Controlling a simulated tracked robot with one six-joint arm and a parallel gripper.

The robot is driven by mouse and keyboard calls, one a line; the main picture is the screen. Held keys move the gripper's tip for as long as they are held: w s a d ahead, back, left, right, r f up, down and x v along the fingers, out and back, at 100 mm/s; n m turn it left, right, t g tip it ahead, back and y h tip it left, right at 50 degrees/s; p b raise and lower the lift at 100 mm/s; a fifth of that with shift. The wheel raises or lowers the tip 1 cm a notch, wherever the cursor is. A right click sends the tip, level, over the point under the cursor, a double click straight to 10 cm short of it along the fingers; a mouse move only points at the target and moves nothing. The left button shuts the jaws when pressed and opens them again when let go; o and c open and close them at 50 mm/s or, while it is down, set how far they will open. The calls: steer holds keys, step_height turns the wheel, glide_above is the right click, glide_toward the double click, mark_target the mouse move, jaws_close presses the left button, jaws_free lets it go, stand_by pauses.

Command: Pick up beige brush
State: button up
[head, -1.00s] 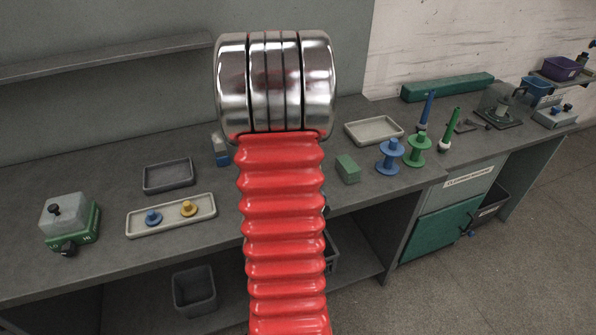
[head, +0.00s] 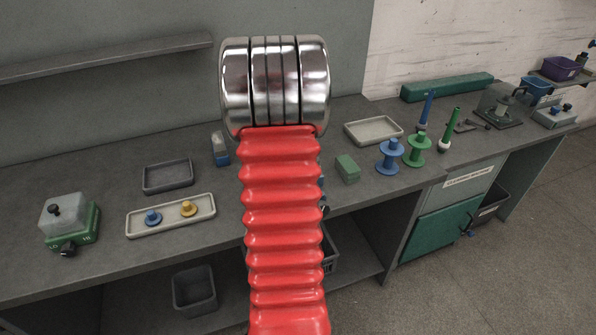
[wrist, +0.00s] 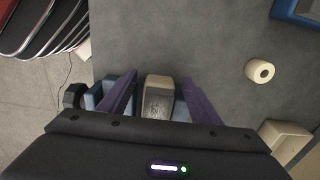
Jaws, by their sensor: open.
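In the wrist view, a beige block-like thing (wrist: 158,98), which I take to be the beige brush, lies between the two purple fingers of my gripper (wrist: 160,80). The fingers are open, one on each side of it, with a gap showing on at least the right side. Its near end is hidden by the dark gripper body, and I cannot tell whether bristles show. Blue parts show beside and behind the fingers. In the head view, my red arm hides the gripper and the brush cannot be made out for sure.
In the wrist view, a cream roll (wrist: 260,70) stands to the right, with a beige box (wrist: 285,140) at lower right and a blue tray (wrist: 298,12) at top right. In the head view, a blue and pale object (head: 220,148) stands just left of my arm.

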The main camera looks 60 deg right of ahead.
steer(key=shift+c, duration=0.5)
steer(key=c, duration=1.1)
steer(key=shift+r, duration=0.1)
steer(key=shift+r, duration=0.55)
steer(key=r, duration=0.5)
steer(key=shift+s+a+r, duration=0.3)
steer(key=shift+r, duration=0.1)
steer(key=s+a, duration=1.2)
steer(key=shift+s+a, duration=0.1)
